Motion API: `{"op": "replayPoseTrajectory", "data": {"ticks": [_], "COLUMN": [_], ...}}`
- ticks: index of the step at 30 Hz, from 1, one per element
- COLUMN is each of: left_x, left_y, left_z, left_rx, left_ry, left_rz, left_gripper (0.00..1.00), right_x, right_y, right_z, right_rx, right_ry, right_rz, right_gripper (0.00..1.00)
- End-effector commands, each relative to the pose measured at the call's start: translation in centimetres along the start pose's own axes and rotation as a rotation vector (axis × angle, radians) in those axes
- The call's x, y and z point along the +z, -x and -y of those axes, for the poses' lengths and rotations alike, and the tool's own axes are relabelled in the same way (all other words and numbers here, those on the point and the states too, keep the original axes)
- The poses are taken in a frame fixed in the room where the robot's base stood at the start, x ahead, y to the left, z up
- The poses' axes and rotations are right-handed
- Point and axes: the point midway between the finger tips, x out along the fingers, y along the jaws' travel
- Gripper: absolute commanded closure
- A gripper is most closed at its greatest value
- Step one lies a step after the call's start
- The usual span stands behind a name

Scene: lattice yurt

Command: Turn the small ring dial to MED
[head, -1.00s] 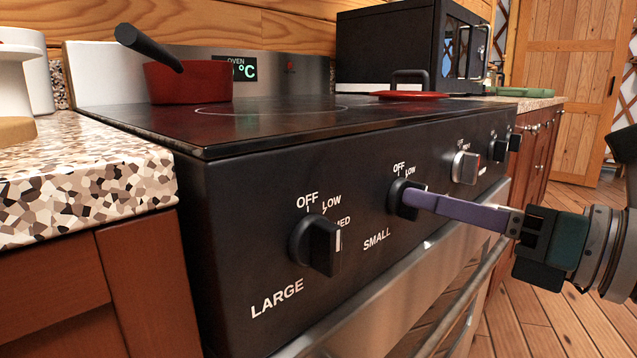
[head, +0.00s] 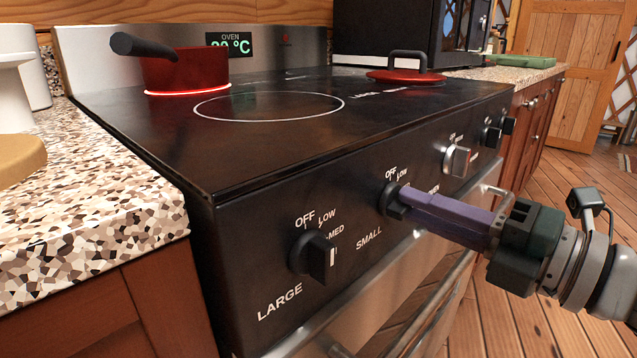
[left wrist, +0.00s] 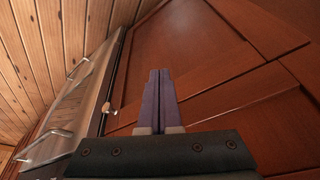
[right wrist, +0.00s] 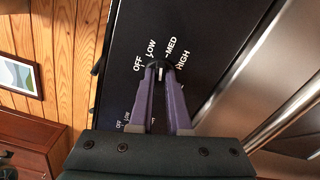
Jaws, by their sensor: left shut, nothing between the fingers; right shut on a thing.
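The small ring dial is the black knob (head: 394,200) above the word SMALL on the stove front. My right gripper (head: 408,200), with purple fingers, is shut on it; the fingers hide much of the knob. In the right wrist view the knob (right wrist: 160,72) sits between the fingertips, its white mark showing. OFF and LOW are up and left of it, MED and HIGH up and right. I cannot tell exactly which word the mark meets. A red ring glows under the red pot (head: 185,72). My left gripper (left wrist: 159,75) is shut and empty before brown cabinet panels.
The large dial (head: 314,256) is nearer on the same panel, and a silver knob (head: 456,160) is farther along. A red lid (head: 406,77) lies on the cooktop (head: 330,135). A speckled counter (head: 95,200) stands at left. Wooden floor is open at right.

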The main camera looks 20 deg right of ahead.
Motion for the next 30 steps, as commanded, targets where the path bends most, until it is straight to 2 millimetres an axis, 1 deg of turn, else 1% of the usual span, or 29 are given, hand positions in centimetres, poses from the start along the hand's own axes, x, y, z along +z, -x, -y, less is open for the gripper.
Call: {"op": "replayPoseTrajectory", "data": {"ticks": [1, 3, 9, 13, 19, 30], "left_x": [-0.2, -0.3, -0.5, -0.6, -0.6, -0.6], "left_y": [0.5, 0.8, 1.4, 1.7, 1.8, 1.8], "left_z": [0.0, -0.1, -0.1, -0.1, -0.1, 0.1], "left_rx": [0.001, 0.003, 0.006, 0.006, 0.005, -0.001], "left_ry": [0.002, 0.004, 0.007, 0.007, 0.007, -0.001], "left_rz": [0.0, 0.0, -0.001, -0.001, 0.0, 0.001], "left_gripper": [1.0, 1.0, 1.0, 1.0, 1.0, 1.0], "right_x": [0.1, 0.1, 0.0, 0.0, 0.0, 0.0], "right_y": [0.0, 0.0, 0.0, 0.0, 0.0, 0.0], "right_z": [-0.2, -0.2, -0.1, -0.1, 0.0, 0.1], "right_rx": [0.0, 0.0, 0.001, 0.002, 0.002, 0.002], "right_ry": [-0.039, -0.088, -0.201, -0.246, -0.283, -0.288], "right_rz": [0.0, -0.001, 0.0, -0.001, -0.001, -0.001], "right_gripper": [1.0, 1.0, 1.0, 1.0, 1.0, 1.0]}}
